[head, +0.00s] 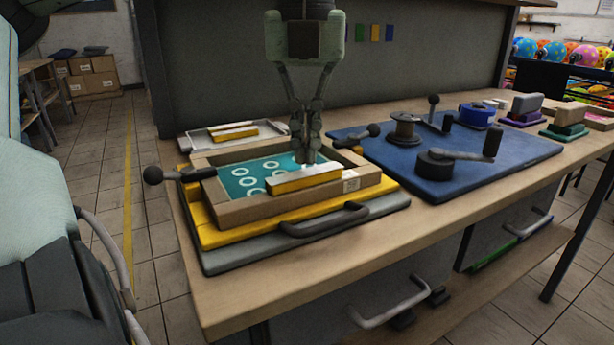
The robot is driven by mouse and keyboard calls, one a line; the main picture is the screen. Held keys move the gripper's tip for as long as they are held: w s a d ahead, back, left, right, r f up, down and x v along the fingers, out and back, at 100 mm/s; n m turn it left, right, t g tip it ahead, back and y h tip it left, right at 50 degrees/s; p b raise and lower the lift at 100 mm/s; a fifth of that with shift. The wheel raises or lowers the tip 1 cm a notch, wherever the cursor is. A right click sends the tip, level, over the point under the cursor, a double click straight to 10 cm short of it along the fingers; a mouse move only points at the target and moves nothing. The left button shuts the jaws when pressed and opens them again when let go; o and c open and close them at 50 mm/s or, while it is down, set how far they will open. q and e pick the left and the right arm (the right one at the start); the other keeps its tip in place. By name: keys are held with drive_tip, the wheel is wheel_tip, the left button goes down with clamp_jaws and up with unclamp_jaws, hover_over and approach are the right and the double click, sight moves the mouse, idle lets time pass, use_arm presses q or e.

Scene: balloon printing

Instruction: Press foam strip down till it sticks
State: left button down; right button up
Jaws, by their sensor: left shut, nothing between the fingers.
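A foam strip (290,182), yellow with a pale top, lies on the teal panel (238,188) with white rings inside a wooden frame (240,212). It sits near the panel's front right side. My left gripper (306,157) points straight down with its fingers together and empty. Its tips are at the back edge of the strip's top, right of the strip's middle. I cannot tell whether they touch it. The finger tips hide a little of the panel behind. My right gripper is not in view.
The frame sits on a yellow plate (222,238) over a grey base with a front handle (325,220). Black knobs (153,175) stick out beside it. A blue mat (505,155) with spools and a crank lies right.

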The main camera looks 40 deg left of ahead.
use_arm(q)
drive_tip(key=shift+f+b, duration=0.85)
drive_tip(key=shift+f, duration=0.3)
idle(1.1)
drive_tip(key=shift+r, duration=0.15)
wheel_tip(320, 180, up, 8)
drive_tip(key=p, duration=0.6)
idle(0.5)
